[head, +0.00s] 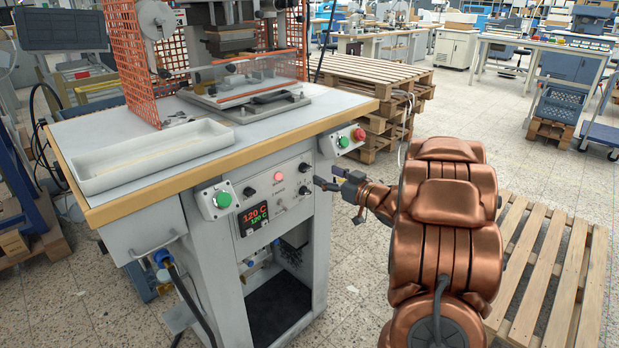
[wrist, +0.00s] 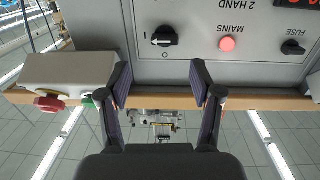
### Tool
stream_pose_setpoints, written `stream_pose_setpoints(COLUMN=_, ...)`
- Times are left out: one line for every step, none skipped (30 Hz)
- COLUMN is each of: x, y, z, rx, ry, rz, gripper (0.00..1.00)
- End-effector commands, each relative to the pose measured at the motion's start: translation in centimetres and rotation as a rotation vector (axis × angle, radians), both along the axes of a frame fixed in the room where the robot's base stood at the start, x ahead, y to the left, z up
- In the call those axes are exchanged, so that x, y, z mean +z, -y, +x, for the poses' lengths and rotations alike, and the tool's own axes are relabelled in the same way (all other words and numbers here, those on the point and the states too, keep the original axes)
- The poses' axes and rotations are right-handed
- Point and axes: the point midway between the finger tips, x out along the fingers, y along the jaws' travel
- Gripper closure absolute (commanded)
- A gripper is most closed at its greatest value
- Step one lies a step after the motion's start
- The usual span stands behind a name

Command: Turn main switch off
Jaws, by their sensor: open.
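The main switch, a black rotary knob (wrist: 165,37) marked I and O, sits on the grey control panel. In the upside-down wrist view its light pointer mark appears turned toward the I. The pink-red MAINS lamp (wrist: 227,43) is beside it. In the head view the knob (head: 304,167) is at the panel's upper right, near the lamp (head: 278,176). My gripper (head: 331,178) is in front of the panel's right side. In the wrist view my gripper (wrist: 160,75) is open and empty, its fingertips spread wide, with the knob beyond the gap and apparently not touched.
A FUSE knob (wrist: 293,47) is on the lamp's other side. A box with green and red buttons (head: 345,140) juts out under the wooden table edge (head: 240,158), close to my gripper. A green-button box (head: 216,200) is to the left. Pallets (head: 545,265) lie on the right.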

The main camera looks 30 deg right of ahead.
Motion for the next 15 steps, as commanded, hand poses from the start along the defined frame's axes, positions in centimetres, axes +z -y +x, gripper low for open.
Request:
stream_pose_setpoints(x=-0.5, y=0.1, z=-0.3, rx=0.015, ry=0.014, rz=0.015, gripper=0.35)
stream_pose_setpoints(x=-0.5, y=0.0, z=-0.4, rx=0.024, ry=0.022, rz=0.021, gripper=0.35)
stream_pose_setpoints(x=-0.6, y=-0.1, z=-0.5, rx=0.032, ry=0.029, rz=0.028, gripper=0.35)
stream_pose_setpoints(x=-0.6, y=-0.1, z=-0.5, rx=0.037, ry=0.033, rz=0.032, gripper=0.35)
stream_pose_setpoints(x=-0.6, y=-0.2, z=-0.5, rx=0.041, ry=0.035, rz=0.034, gripper=0.35)
stream_pose_setpoints(x=-0.6, y=-0.3, z=-0.3, rx=0.045, ry=0.038, rz=0.037, gripper=0.35)
stream_pose_setpoints(x=-0.6, y=-0.3, z=-0.2, rx=0.046, ry=0.039, rz=0.037, gripper=0.35)
stream_pose_setpoints(x=-0.6, y=-0.4, z=0.0, rx=0.047, ry=0.04, rz=0.036, gripper=0.35)
stream_pose_setpoints(x=-0.5, y=-0.5, z=0.4, rx=0.048, ry=0.04, rz=0.036, gripper=0.35)
stream_pose_setpoints(x=-0.5, y=-0.6, z=0.7, rx=0.048, ry=0.041, rz=0.035, gripper=0.35)
stream_pose_setpoints(x=-0.5, y=-0.7, z=1.1, rx=0.049, ry=0.041, rz=0.035, gripper=0.35)
stream_pose_setpoints(x=-0.5, y=-0.9, z=1.6, rx=0.049, ry=0.04, rz=0.034, gripper=0.35)
stream_pose_setpoints(x=-0.5, y=-0.9, z=2.0, rx=0.049, ry=0.04, rz=0.034, gripper=0.35)
stream_pose_setpoints(x=-0.5, y=-1.0, z=2.4, rx=0.049, ry=0.039, rz=0.034, gripper=0.35)
stream_pose_setpoints(x=-0.6, y=-1.2, z=3.0, rx=0.048, ry=0.038, rz=0.034, gripper=0.35)
